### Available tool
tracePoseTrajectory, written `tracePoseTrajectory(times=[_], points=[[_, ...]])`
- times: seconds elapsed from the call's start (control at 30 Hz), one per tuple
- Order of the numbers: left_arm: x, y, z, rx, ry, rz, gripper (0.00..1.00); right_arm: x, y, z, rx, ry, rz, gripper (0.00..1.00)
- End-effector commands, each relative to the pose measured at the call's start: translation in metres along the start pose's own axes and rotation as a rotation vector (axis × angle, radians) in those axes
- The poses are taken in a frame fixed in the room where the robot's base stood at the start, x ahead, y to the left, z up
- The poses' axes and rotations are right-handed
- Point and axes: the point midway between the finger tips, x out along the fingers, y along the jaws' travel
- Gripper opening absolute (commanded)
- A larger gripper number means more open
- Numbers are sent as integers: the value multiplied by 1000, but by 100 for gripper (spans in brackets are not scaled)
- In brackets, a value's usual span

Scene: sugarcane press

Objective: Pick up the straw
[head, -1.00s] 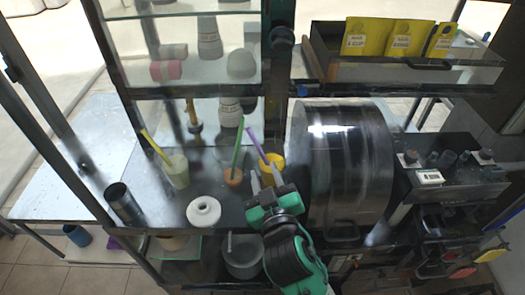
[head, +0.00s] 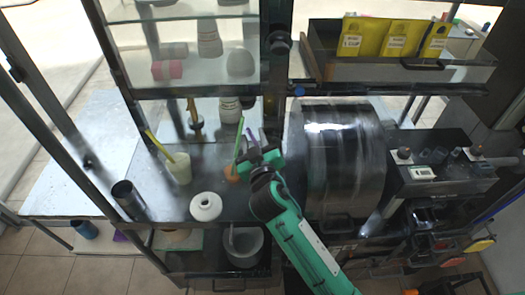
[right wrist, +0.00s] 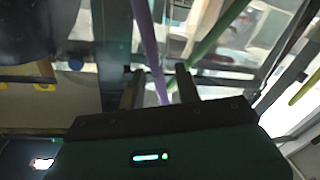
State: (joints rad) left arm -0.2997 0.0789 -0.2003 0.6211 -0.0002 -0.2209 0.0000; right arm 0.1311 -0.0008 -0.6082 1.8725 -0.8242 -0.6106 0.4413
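A purple straw (head: 251,134) rises behind my right gripper (head: 257,157); its lower part and its cup are hidden in the head view. In the right wrist view the purple straw (right wrist: 149,50) runs between the two spread fingers of the right gripper (right wrist: 158,88), with gaps beside it. A green straw (head: 239,137) leans in an orange cup (head: 232,173) just left of the gripper; it also crosses behind the right finger in the wrist view (right wrist: 212,38). A yellow straw (head: 158,146) leans in a pale cup (head: 180,168) farther left. My left gripper is not visible.
A large dark drum (head: 340,160) stands close to the right of the gripper. A white ring-shaped piece (head: 205,206) and a dark cylinder (head: 127,198) sit on the counter's left. A glass-fronted shelf (head: 185,50) rises behind. Clear counter lies between the cups and the white piece.

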Motion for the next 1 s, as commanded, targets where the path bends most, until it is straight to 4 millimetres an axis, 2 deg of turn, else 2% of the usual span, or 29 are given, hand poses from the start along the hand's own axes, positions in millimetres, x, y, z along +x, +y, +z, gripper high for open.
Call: tracePoseTrajectory(times=[0.23,0.4,1.0], points=[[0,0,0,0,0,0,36,1,0,1,0,-1,0,33],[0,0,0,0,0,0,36,1,0,1,0,-1,0,0],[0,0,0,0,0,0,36,1,0,0,0,0,0,0]])
